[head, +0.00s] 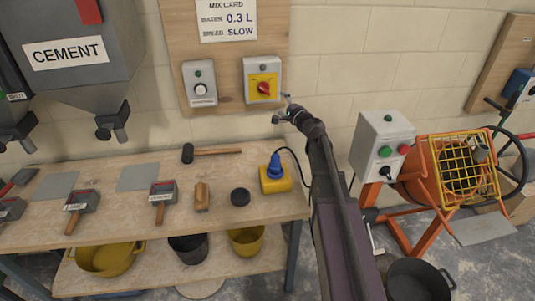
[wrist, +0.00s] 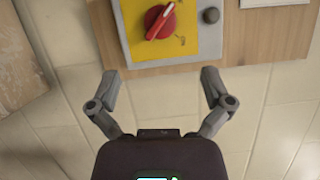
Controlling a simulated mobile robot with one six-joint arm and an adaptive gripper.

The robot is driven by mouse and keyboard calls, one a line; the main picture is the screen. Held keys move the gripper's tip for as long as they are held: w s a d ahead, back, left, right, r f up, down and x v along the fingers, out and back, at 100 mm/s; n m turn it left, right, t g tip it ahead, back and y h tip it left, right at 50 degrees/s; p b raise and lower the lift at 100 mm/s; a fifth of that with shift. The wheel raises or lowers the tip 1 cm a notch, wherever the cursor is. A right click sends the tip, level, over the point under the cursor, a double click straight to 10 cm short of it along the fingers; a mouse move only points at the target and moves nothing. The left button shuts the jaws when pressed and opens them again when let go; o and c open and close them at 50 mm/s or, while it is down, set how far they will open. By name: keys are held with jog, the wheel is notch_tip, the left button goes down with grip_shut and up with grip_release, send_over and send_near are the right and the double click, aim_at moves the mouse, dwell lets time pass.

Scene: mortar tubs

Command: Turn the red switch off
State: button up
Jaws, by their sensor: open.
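The red switch (head: 264,88) is a rotary knob on a yellow plate in a grey box, mounted on a wooden board on the wall. In the wrist view the red switch (wrist: 160,20) shows at the top middle, its handle lying on a slant with a pale line along it. My gripper (head: 283,108) is just below and right of the switch box in the head view. In the wrist view my gripper (wrist: 158,85) has its two fingers spread apart with nothing between them. The fingertips are apart from the knob.
A grey box with a white dial (head: 201,89) is left of the switch box, under a mix card (head: 226,20). The workbench (head: 130,225) below carries a mallet (head: 210,152), scoops and a yellow box with a blue plug (head: 275,178). An orange mixer (head: 430,185) stands at right.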

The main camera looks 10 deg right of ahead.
jog(key=s+a+f+n+g+p, duration=0.2)
jog(key=s+a+n+g, duration=0.1)
jog(key=s+n, duration=0.1)
jog(key=s+a+f+n+g+h+p, duration=0.1)
jog(key=s+a+f+n+g+p, duration=0.1)
jog(key=s, duration=0.5)
jog(key=s+a+f+n+g+p, duration=0.2)
jog(key=s+a+f+n+g, duration=0.1)
jog(key=s+f+n+g, duration=0.1)
jog(key=shift+s+a+f+n+g, duration=0.15)
jog(key=shift+s+a+n+g, duration=0.15)
jog(key=shift+s+n+g, duration=0.75)
jog(key=shift+s+n+h, duration=0.25)
jog(key=shift+h, duration=0.05)
jog(key=s+d+f+n+g+h, duration=0.1)
jog(key=s+d+f+g+h, duration=0.1)
jog(key=s, duration=0.6)
jog(key=s+d+f+g+h, duration=0.2)
jog(key=s+g+h, duration=0.1)
jog(key=s, duration=0.5)
jog(key=shift+s+f+n+g, duration=0.3)
jog(key=shift+s+n+g, duration=0.05)
jog(key=shift+n+g, duration=0.1)
